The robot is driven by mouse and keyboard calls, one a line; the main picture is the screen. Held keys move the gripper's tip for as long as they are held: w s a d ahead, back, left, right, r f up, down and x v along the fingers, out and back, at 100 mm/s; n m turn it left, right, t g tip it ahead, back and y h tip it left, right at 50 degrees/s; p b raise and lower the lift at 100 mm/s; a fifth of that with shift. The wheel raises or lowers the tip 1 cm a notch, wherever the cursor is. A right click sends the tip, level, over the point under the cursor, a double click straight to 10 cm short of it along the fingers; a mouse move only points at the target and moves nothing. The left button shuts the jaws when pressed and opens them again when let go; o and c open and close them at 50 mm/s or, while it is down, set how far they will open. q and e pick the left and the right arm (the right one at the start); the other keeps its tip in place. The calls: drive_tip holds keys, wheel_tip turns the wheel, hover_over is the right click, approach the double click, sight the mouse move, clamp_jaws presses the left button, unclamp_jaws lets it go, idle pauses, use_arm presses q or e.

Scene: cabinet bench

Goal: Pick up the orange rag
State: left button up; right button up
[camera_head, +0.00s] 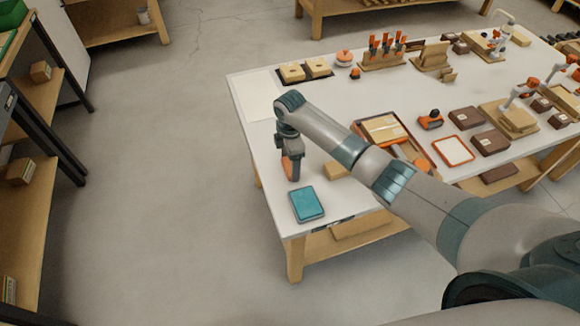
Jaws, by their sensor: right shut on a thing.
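My right gripper (291,172) points down over the left part of the white table, just behind the teal box. It is shut on a small orange thing that looks like the orange rag (287,164). Most of the rag is hidden by the gripper, and I cannot tell if it touches the table. My left gripper is not in view.
The white table (345,200) holds a teal box (307,204), a tray with a tan block (383,128), an orange-rimmed tray (454,150) and several brown boxes (466,118). A tool rack (382,60) stands at the back. Shelves (40,180) are at the left, with clear floor between.

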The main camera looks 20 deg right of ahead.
drive_tip(key=shift+r, duration=0.5)
drive_tip(key=r, duration=0.1)
drive_tip(key=r+b, duration=0.1)
drive_tip(key=r, duration=0.1)
drive_tip(key=shift+s+d+r+b, duration=0.1)
drive_tip(key=shift+s+d+b, duration=0.05)
drive_tip(key=shift+d+b, duration=0.2)
drive_tip(key=s+d+r+b, duration=0.2)
drive_tip(key=s+d+r, duration=0.4)
drive_tip(key=s+d, duration=0.1)
drive_tip(key=shift+d+r+b, duration=0.4)
drive_tip(key=shift+d, duration=0.35)
